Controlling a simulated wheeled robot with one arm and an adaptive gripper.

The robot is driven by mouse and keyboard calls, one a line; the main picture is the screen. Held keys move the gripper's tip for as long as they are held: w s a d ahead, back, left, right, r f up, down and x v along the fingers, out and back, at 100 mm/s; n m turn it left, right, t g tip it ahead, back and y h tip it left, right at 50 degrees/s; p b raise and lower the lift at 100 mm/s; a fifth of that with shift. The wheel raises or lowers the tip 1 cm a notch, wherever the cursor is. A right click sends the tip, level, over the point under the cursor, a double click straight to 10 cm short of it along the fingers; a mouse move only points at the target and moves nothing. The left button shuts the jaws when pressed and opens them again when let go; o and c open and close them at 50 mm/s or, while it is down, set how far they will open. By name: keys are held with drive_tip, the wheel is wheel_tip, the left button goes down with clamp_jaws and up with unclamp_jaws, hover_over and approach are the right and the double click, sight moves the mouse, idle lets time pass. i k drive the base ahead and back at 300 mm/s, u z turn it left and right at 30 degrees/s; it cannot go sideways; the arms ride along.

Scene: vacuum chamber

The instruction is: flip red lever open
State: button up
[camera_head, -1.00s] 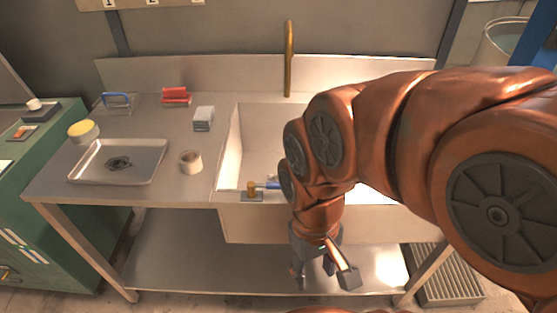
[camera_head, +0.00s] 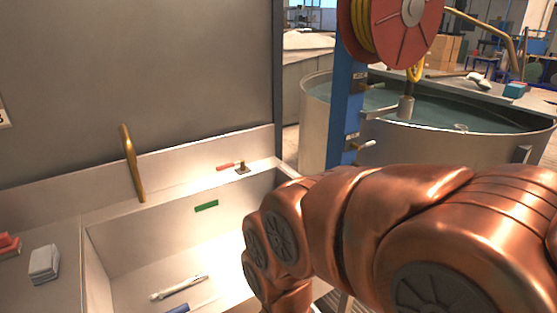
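A small red lever (camera_head: 226,167) shows on the back right rim of the sink, behind the basin. It lies low and points left from a dark square base with a brass-coloured fitting (camera_head: 242,168). My copper-coloured arm fills the lower right of the picture, to the right of and in front of the lever. My gripper is below the picture's edge or hidden by the arm, so its fingers do not show. Nothing of mine touches the lever.
The sink basin (camera_head: 108,258) holds a white tool (camera_head: 179,288) and a blue-handled item (camera_head: 178,309). A green strip (camera_head: 206,206) is on its back wall. A brass tap (camera_head: 132,165) stands left. A blue post (camera_head: 343,115) and a round water tank (camera_head: 318,92) stand right.

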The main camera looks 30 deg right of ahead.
sight(242, 162)
drive_tip(key=z, duration=0.25)
drive_tip(key=k, duration=0.5)
drive_tip(key=u, duration=0.6)
drive_tip(key=k, duration=0.85)
drive_tip(key=z, duration=0.4)
drive_tip(key=i, duration=1.8)
drive_tip(key=u, duration=1)
